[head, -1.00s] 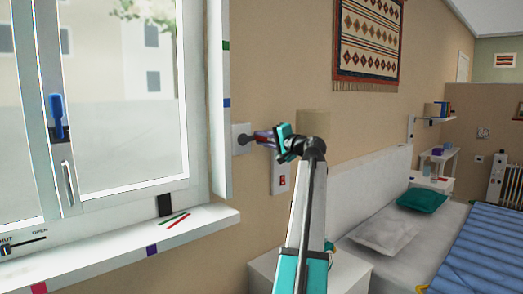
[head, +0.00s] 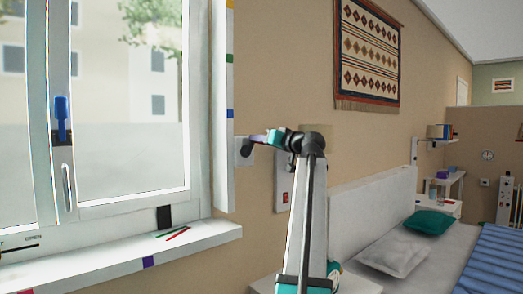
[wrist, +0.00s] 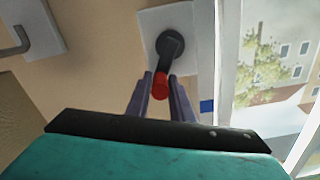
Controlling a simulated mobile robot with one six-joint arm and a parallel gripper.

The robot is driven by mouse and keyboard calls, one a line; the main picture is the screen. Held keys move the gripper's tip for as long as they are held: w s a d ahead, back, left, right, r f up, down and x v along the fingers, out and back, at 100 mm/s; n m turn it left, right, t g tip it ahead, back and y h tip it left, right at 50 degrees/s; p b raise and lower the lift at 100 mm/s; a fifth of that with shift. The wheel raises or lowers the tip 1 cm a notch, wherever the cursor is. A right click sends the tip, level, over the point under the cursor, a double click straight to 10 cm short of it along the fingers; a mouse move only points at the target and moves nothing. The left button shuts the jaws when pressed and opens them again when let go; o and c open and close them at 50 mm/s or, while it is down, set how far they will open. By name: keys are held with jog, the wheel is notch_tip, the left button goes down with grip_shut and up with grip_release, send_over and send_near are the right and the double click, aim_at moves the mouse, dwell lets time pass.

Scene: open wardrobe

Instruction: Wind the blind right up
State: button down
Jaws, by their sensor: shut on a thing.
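A wall plate (head: 239,157) with a dark crank (head: 247,146) is on the beige wall just right of the window. In the wrist view, the crank (wrist: 168,52) reaches from its hub on the white plate to a red knob (wrist: 160,84). My gripper (head: 259,139) is at the crank, slightly above and right of the hub in the head view. In the wrist view, its fingers (wrist: 160,88) are shut on the red knob from both sides. The window pane (head: 130,150) shows buildings and a tree.
A window sill (head: 110,257) juts out at lower left. A white panel with a red switch (head: 284,195) is on the wall, partly behind my arm. A bed (head: 440,262) stands at right. A wall hanging (head: 367,55) is above.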

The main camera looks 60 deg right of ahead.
jog(key=n+b, duration=0.1)
jog(key=n, duration=0.1)
jog(key=a+n+b, duration=0.2)
jog(key=n, duration=0.1)
jog(key=shift+w+a+r+n, duration=0.2)
jog(key=shift+w+n, duration=0.1)
jog(key=shift+w, duration=0.1)
jog(key=c, duration=1.6)
grip_release()
jog(key=shift+o, duration=0.2)
jog(key=p+v, duration=0.1)
jog(key=v, duration=1.3)
